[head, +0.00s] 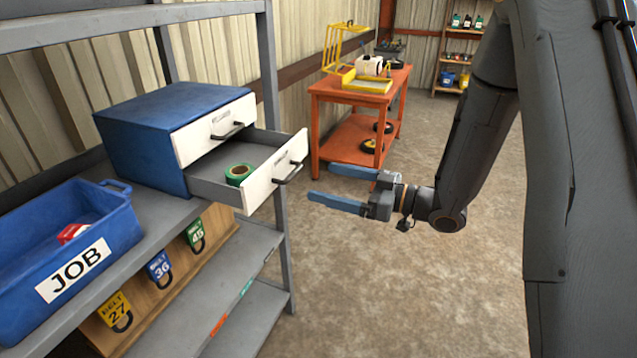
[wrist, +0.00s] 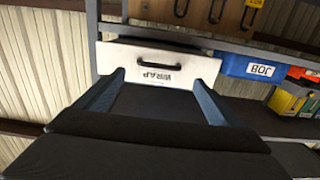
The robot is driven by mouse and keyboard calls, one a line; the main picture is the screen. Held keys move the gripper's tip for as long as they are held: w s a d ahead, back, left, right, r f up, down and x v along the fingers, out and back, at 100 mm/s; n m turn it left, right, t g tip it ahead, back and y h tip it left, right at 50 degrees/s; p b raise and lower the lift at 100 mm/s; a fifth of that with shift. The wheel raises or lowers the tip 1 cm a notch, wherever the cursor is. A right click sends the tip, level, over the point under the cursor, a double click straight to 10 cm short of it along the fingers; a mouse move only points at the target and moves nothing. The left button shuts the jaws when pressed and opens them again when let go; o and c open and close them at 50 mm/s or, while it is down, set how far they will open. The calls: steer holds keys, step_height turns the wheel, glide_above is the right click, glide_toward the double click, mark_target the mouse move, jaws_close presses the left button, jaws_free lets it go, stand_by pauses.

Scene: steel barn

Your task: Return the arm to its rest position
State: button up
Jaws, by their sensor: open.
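My gripper (head: 321,183) is open and empty in the head view, its two blue fingers pointing left towards the shelf. It hangs in free air a little right of the open lower drawer (head: 276,177), apart from its white front. A roll of green tape (head: 239,174) lies in that drawer. The upper drawer (head: 213,129) of the blue cabinet (head: 150,120) is shut. In the wrist view, my open fingers (wrist: 159,80) frame a white drawer front (wrist: 157,66) with a dark handle and an upside-down WRAP label.
A blue JOB bin (head: 75,235) holding a red item stands on the grey shelf at left. Numbered belt tags hang below it. An orange cart (head: 350,90) with a yellow rack and a white container stands behind my gripper. The concrete floor (head: 430,290) is clear.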

steer(key=shift+s+d, duration=0.15)
steer(key=shift+d, duration=0.15)
steer(key=w+d+f+m+t+h, duration=0.35)
steer(key=w+d+h, duration=0.25)
steer(key=h, duration=0.3)
steer(key=s+d+m+g+h, duration=0.2)
steer(key=s+d+m+h, duration=0.25)
steer(key=d, duration=0.25)
steer(key=s+m+g+h, duration=0.3)
steer(key=s+m+g, duration=0.2)
steer(key=s, duration=1.4)
steer(key=shift+s+d+f+g, duration=0.35)
steer(key=shift+d+f+g, duration=0.1)
steer(key=shift+g, duration=0.8)
